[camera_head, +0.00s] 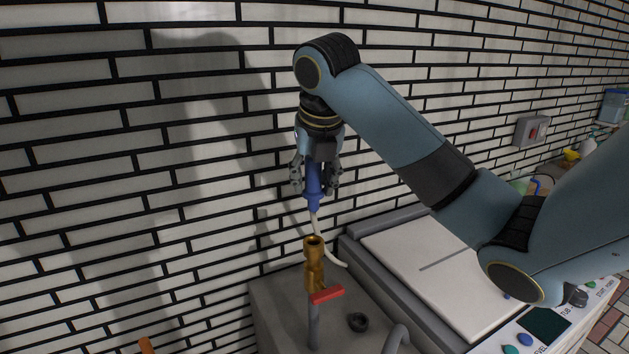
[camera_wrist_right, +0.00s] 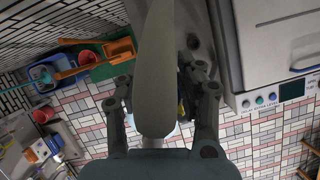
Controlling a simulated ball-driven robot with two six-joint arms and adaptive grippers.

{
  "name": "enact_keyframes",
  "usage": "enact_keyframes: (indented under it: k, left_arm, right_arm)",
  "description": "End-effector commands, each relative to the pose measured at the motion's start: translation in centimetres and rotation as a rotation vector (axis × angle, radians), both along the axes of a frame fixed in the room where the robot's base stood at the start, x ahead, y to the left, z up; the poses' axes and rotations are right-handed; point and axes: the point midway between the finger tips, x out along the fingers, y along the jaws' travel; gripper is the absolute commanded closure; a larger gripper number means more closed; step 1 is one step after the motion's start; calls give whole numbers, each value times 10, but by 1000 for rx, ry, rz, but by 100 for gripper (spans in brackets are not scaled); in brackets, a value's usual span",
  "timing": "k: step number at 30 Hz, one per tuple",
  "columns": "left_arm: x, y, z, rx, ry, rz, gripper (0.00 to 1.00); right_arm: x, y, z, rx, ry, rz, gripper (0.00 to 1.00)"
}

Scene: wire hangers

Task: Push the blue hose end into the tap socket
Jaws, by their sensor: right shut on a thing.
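My right gripper (camera_head: 315,188) is shut on the blue hose end (camera_head: 314,185), its narrow tip pointing down. The brass tap socket (camera_head: 313,248) stands upright below it, its open mouth facing up. In the head view a visible gap separates the tip from the socket. A pale hose (camera_head: 334,259) shows below the gripper and curves down behind and right of the tap. In the right wrist view a broad pale hose (camera_wrist_right: 155,65) fills the middle, between the fingers of my right gripper (camera_wrist_right: 160,88), and hides most of the grip. My left gripper is not in view.
The tap has a red lever (camera_head: 327,295) in front. A dark ring (camera_head: 357,322) lies on the grey ledge (camera_head: 275,308). A white-lidded machine (camera_head: 432,262) stands at the right. The brick wall (camera_head: 130,190) is behind. The wrist view shows a blue basin (camera_wrist_right: 42,72) and green crate (camera_wrist_right: 105,68).

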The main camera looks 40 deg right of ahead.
Motion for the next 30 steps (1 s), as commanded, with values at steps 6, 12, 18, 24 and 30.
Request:
enact_keyframes:
  k: [6,12,18,24,30]
  left_arm:
    - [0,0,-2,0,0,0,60]
    - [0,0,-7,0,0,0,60]
    - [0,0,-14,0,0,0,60]
    - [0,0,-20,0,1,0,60]
    - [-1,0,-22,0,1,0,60]
  right_arm:
    - [0,0,-4,0,0,1,97]
    - [-1,0,-17,1,2,1,97]
    - [-1,0,-34,0,1,1,97]
    - [-1,0,-51,0,1,1,97]
    - [0,0,-58,0,0,1,97]
